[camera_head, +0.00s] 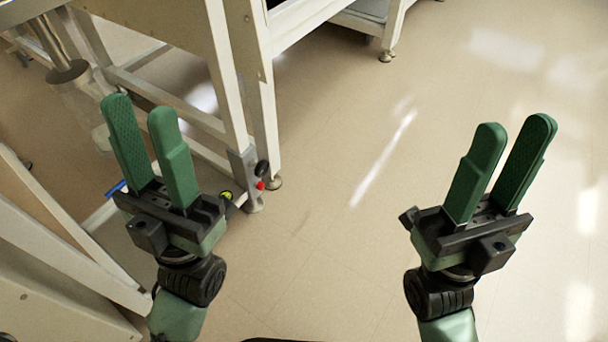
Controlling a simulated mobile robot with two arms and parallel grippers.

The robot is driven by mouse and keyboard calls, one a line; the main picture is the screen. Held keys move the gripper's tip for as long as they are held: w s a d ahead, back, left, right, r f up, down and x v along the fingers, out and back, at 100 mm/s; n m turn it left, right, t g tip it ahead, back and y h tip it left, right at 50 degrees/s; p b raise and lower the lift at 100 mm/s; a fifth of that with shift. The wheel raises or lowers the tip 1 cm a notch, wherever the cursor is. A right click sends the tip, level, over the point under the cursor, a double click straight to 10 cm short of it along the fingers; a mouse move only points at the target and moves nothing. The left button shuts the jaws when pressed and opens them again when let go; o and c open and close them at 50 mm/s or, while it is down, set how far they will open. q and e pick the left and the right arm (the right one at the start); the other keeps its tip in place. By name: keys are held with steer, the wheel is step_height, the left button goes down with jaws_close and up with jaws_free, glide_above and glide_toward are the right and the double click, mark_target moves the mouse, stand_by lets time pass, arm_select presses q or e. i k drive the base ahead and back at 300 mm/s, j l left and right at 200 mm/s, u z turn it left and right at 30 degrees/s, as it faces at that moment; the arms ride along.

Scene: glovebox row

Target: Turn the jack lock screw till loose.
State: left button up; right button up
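A grey jack bracket (243,170) sits at the foot of a cream table leg, left of centre. A black knob (262,168) and a small red knob (260,185) stick out from its right side; I cannot tell which is the lock screw. My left gripper (137,106) is in front and to the left of the bracket, open and empty, its green fingers apart. My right gripper (516,124) is over bare floor at the right, also open and empty. Neither gripper touches the jack.
Cream frame legs and rails (180,108) stand behind my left gripper. Another frame (60,240) fills the lower left. A small yellow-green part (226,195) shows near my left wrist. The floor (350,240) at the centre and right is clear.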

mark_target(260, 185)
steer(key=i+l+u, duration=0.1)
steer(key=l+u, duration=0.3)
steer(key=l, duration=0.15)
steer(key=l+u, duration=0.35)
steer(key=l, duration=0.2)
steer(key=l+u, duration=0.4)
steer(key=l, duration=0.2)
steer(key=u, duration=1.3)
